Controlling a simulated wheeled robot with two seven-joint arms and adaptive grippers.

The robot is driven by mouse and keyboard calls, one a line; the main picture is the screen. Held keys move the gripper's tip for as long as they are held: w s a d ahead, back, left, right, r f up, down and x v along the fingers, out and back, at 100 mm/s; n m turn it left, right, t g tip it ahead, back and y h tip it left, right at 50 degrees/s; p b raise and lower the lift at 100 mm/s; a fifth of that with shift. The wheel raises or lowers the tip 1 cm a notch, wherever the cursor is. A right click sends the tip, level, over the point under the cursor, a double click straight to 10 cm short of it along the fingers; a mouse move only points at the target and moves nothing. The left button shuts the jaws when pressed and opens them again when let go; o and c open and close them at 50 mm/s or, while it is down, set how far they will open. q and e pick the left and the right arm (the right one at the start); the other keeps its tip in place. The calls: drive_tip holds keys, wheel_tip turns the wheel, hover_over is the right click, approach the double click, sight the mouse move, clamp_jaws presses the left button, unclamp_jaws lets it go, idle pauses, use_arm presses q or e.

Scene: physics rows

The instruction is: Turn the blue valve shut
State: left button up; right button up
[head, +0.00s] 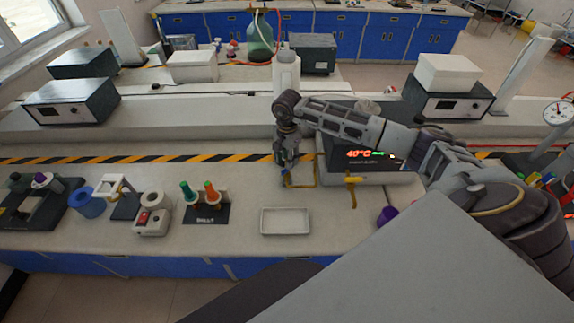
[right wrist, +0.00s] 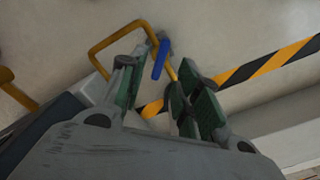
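The blue valve (right wrist: 160,59) is a short blue lever on a bent yellow pipe (right wrist: 112,32). In the right wrist view it lies between and just beyond the two fingertips of my right gripper (right wrist: 157,72). The fingers are apart, and I cannot tell whether either one touches the lever. In the head view my right gripper (head: 287,163) points down at the yellow pipe (head: 301,186), left of the box with the red 40°C display (head: 375,163). The lever is mostly hidden there. My left gripper is not in view.
A white tray (head: 285,221) lies in front of the pipe. A second yellow pipe (head: 352,189) stands to the right. A rack with green and orange items (head: 206,213) and a red-and-white device (head: 152,216) stand left. A striped strip (head: 140,159) runs behind.

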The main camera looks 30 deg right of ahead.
drive_tip(key=shift+f+p, duration=0.35)
drive_tip(key=shift+f, duration=1.9)
clamp_jaws()
